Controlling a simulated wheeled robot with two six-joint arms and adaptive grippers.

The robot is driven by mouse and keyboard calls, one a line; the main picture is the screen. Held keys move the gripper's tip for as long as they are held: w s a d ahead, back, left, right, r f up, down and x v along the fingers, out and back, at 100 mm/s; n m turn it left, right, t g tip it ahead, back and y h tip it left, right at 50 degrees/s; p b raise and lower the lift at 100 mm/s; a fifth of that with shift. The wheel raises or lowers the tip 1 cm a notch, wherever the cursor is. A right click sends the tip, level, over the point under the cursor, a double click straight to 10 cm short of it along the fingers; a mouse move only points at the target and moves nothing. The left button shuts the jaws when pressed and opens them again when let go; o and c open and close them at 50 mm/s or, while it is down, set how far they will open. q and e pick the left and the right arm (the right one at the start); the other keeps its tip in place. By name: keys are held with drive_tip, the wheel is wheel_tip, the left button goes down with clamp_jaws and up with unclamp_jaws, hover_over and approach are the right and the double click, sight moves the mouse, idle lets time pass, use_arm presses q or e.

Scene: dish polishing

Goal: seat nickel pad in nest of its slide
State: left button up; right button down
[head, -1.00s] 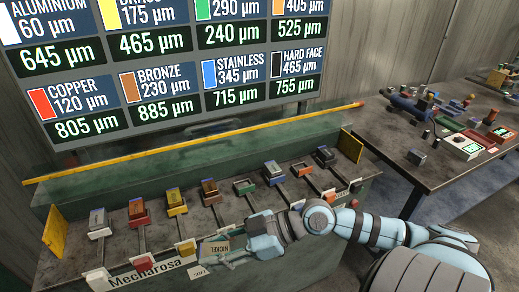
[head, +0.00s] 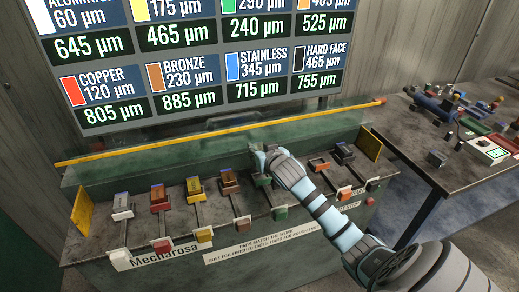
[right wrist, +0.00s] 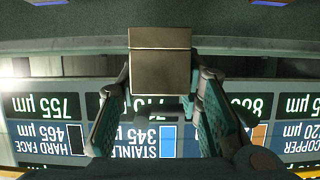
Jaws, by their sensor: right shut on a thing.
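My right gripper (head: 263,157) is over the green slide (head: 263,181) in the middle of the bench row. It is shut on the nickel pad, a plain metallic grey-brown block (right wrist: 160,75) between the fingers in the right wrist view. My gripper and arm hide most of the pad and the slide's nest in the head view. I cannot tell whether the pad touches the nest. My left gripper is not in view.
Slides with pads stand to the left, including a brown one (head: 229,182) and a yellow one (head: 195,187). An orange slide (head: 319,165) and a black one (head: 344,152) stand to the right. A yellow bar (head: 210,134) runs behind. My arm covers the slide beside the green one.

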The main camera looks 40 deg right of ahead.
drive_tip(key=shift+d, duration=0.1)
drive_tip(key=shift+r, duration=0.1)
drive_tip(key=shift+p, duration=0.45)
wheel_tip(320, 180, down, 6)
drive_tip(key=b, duration=0.3)
drive_tip(key=shift+b, duration=0.4)
drive_tip(key=shift+r, duration=0.15)
drive_tip(key=shift+s+p, duration=0.1)
drive_tip(key=shift+p, duration=0.35)
drive_tip(key=shift+p, duration=0.3)
